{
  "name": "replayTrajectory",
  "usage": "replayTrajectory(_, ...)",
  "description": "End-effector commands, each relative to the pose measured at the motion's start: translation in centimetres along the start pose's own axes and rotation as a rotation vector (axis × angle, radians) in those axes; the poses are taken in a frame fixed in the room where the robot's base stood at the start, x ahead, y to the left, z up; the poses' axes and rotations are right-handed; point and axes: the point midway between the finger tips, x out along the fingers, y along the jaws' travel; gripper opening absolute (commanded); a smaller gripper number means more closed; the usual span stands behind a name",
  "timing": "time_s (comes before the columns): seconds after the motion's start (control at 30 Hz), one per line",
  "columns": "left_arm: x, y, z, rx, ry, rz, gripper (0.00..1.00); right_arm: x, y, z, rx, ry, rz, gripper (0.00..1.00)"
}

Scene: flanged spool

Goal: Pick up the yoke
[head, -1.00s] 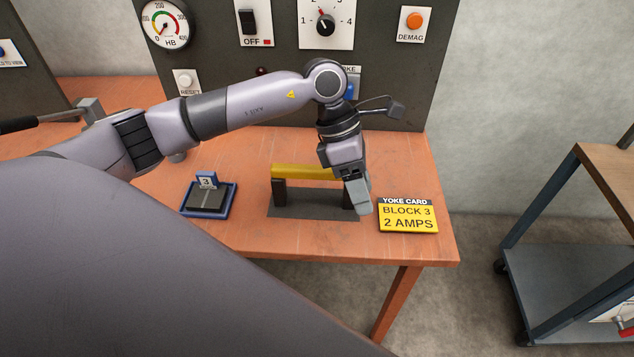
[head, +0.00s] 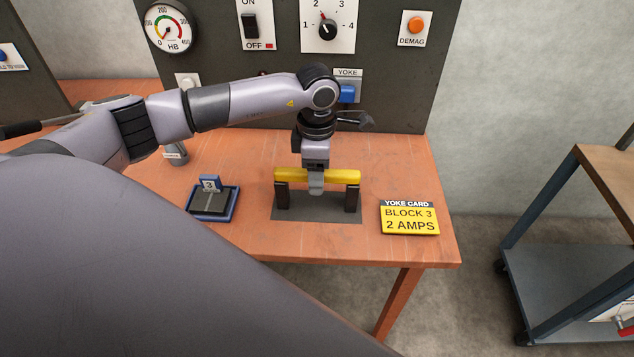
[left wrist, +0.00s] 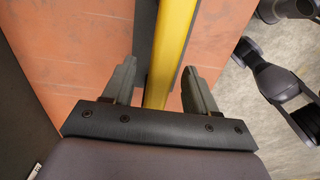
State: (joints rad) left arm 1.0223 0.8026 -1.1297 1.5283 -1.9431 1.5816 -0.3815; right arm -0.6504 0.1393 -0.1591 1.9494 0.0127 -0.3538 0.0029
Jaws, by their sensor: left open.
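The yoke is a yellow bar (head: 344,177) on two dark legs, standing on a dark grey mat (head: 318,211) on the orange table. My left gripper (head: 316,188) is at the middle of the bar, pointing down, and hides part of it. In the left wrist view the yellow bar (left wrist: 170,50) runs between the two spread fingers of my left gripper (left wrist: 158,85), with a gap on each side. The gripper is open.
A yellow yoke card (head: 409,219) reading "BLOCK 3, 2 AMPS" lies right of the mat. A blue tray (head: 232,210) with a dark block tagged 3 (head: 209,184) is on the left. A control panel (head: 385,75) stands behind. A trolley (head: 560,270) stands at the right.

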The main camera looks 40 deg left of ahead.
Motion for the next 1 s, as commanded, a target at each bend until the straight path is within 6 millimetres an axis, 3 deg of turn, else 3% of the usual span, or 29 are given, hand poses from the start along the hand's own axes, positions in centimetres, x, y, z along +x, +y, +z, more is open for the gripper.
replayTrajectory(0.17, 0.06, 0.01, 0.02, 0.000, -0.001, 0.000, 0.57, 0.02, 0.02, -0.01, -0.001, 0.000, 0.000, 0.43)
replayTrajectory(0.2, 0.05, 0.01, 0.02, 0.000, -0.001, 0.000, 0.51, 0.02, 0.02, -0.01, -0.001, 0.000, 0.000, 0.43)
replayTrajectory(0.37, 0.03, 0.00, 0.03, 0.000, -0.001, 0.000, 0.00, 0.02, 0.03, -0.01, -0.001, 0.000, 0.000, 0.43)
replayTrajectory(1.0, -0.03, 0.02, 0.03, -0.001, -0.002, 0.000, 0.00, 0.03, 0.02, -0.04, -0.001, 0.001, 0.000, 0.43)
